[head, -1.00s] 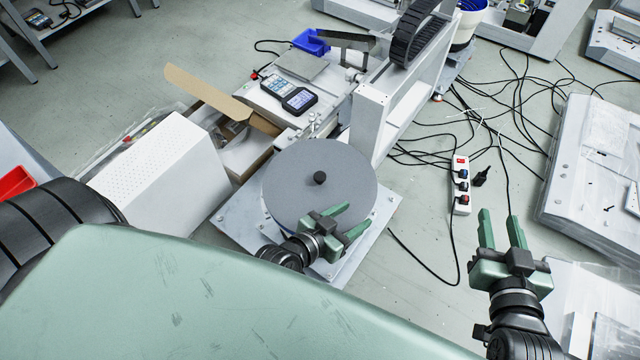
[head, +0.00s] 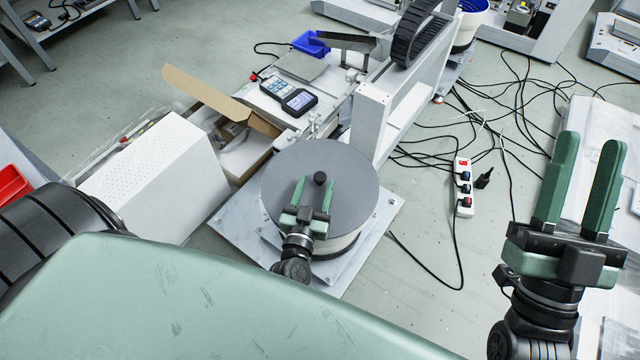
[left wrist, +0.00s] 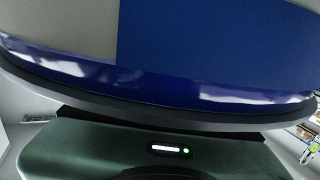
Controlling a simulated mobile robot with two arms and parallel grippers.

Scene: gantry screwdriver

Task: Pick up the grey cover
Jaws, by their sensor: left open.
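The grey cover (head: 345,160) is a flat round disc with a small black knob (head: 320,178) in its middle. It lies on a round cream bowl (head: 335,245) in the head view. My left gripper (head: 314,185) is open over the near part of the cover, its green fingers pointing away and their tips on either side of the knob, as seen from above. I cannot tell its height over the cover. My right gripper (head: 592,142) is open and empty at the right. The left wrist view shows a large blue curved surface (left wrist: 215,45) with a dark rim; the knob is not visible there.
The bowl stands on a light square plate (head: 238,240). A white perforated box (head: 150,175) and an open cardboard box (head: 240,155) are to the left. A white gantry frame (head: 375,115) rises behind. A power strip (head: 463,185) and cables lie on the floor to the right.

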